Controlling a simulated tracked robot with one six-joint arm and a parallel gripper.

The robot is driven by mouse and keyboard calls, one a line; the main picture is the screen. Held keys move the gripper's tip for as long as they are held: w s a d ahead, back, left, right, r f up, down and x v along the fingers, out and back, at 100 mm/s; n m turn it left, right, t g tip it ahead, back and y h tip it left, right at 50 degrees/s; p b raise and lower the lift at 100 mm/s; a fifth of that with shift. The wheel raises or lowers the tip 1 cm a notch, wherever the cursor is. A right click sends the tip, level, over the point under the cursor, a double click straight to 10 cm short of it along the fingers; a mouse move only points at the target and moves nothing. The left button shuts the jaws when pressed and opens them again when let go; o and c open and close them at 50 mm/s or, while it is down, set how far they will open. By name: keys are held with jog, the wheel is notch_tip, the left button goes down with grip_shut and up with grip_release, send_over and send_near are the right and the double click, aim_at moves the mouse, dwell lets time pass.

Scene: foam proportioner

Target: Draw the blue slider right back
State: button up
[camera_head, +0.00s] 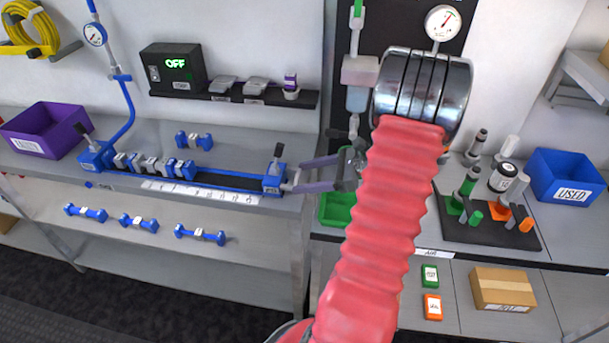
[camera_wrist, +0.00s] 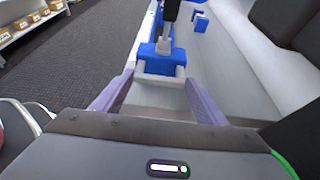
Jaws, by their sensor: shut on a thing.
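The blue slider (camera_head: 274,182) is a block with an upright black-topped lever, at the right end of a long blue rail (camera_head: 232,178) on the grey bench. My gripper (camera_head: 291,183) reaches it from the right with purple fingers. The slider's far side and base are partly hidden there. Several blue and grey fittings (camera_head: 155,165) sit in the rail's left part, apart from the slider.
A white numbered scale (camera_head: 200,193) lies along the rail's front. A loose blue fitting (camera_head: 194,141) lies behind the rail. A purple bin (camera_head: 45,131) stands far left. A green tray (camera_head: 338,209) is partly behind my red arm. A dark stand with colored parts (camera_head: 488,222) is right.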

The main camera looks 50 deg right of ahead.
jog(key=shift+s+d, duration=0.2)
jog(key=o, duration=1.5)
jog(key=v, duration=1.3)
jog(key=shift+s, duration=0.4)
jog(key=shift+s, duration=0.1)
